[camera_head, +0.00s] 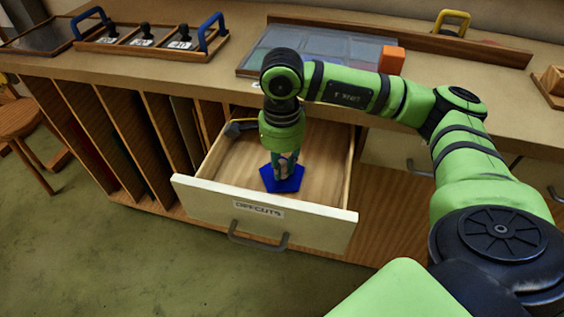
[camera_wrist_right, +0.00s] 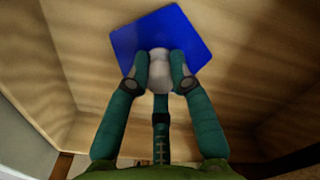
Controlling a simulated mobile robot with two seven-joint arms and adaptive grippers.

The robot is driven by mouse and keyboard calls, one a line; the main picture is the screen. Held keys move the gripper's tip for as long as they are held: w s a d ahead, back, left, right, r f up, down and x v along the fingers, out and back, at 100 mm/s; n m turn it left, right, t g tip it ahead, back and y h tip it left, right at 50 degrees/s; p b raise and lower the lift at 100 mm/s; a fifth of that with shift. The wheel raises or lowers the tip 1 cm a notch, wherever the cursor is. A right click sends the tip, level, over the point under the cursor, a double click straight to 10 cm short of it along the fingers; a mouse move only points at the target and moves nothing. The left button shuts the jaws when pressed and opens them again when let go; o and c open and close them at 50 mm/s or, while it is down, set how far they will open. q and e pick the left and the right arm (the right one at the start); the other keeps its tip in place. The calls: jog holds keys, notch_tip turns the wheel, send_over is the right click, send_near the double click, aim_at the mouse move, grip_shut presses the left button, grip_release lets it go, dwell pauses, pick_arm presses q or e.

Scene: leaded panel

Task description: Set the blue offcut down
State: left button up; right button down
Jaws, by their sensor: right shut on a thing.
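The blue offcut (camera_head: 284,180) is a flat blue piece inside the open drawer labelled OFFCUTS (camera_head: 262,214). My right gripper (camera_head: 283,165) points down into the drawer, directly over the piece. In the right wrist view, its fingers (camera_wrist_right: 159,72) are shut on a pale rounded knob (camera_wrist_right: 159,57) at the middle of the blue offcut (camera_wrist_right: 190,30). The piece lies over the wooden drawer floor (camera_wrist_right: 80,50); I cannot tell whether it touches it. My left gripper is not in view.
Above are the worktop (camera_head: 215,80), a glass panel (camera_head: 310,48), an orange block (camera_head: 391,60) and a tray with several black-handled pieces (camera_head: 145,40).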

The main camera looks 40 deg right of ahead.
aim_at(282, 163)
jog(key=c, duration=1.5)
grip_release()
jog(key=shift+f, duration=0.15)
jog(key=o, duration=0.4)
notch_tip(282, 163, up, 12)
jog(key=p, duration=0.1)
jog(key=shift+r, duration=0.25)
